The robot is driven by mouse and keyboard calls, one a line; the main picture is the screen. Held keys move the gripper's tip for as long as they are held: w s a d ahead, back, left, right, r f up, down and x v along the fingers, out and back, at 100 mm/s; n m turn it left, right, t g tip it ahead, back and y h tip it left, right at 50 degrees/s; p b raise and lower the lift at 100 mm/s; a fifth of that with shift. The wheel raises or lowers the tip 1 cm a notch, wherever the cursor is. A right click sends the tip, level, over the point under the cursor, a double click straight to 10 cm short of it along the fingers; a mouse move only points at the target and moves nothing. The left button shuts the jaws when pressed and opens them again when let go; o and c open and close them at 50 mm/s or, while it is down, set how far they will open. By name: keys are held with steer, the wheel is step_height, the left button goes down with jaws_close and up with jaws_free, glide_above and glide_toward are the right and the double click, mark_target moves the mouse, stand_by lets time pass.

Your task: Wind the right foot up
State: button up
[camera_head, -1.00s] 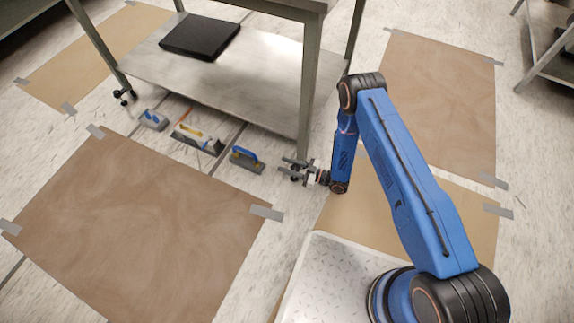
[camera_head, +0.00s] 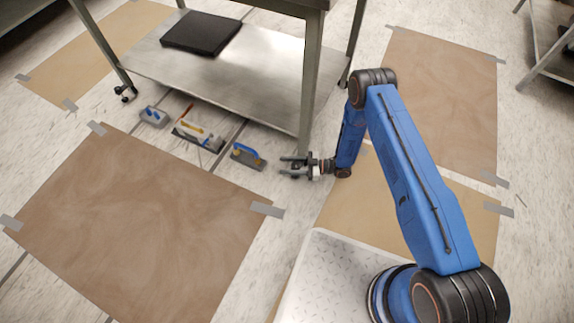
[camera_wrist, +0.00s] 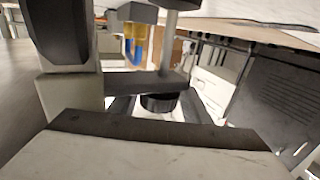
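The worktable's near right leg (camera_head: 309,95) comes down to its foot, at my gripper (camera_head: 293,165). In the head view my gripper's two fingers lie level near the floor, apart, at the bottom of this leg. In the wrist view (camera_wrist: 158,125) a black round piece (camera_wrist: 158,103), which looks like the foot, shows between dark gripper parts, with a grey metal rod (camera_wrist: 170,45) above it. The fingers hide part of it. I cannot tell whether they touch it or have clearance.
A blue-handled float (camera_head: 248,156), a yellow-handled tool (camera_head: 195,133) and a small grey-blue tool (camera_head: 152,117) lie on the floor left of the gripper. A brown taped sheet (camera_head: 140,225) covers the floor at left.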

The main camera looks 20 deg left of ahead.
steer(key=shift+w+a+m+t, duration=0.1)
steer(key=shift+w+m+t, duration=0.15)
steer(key=shift+t, duration=0.25)
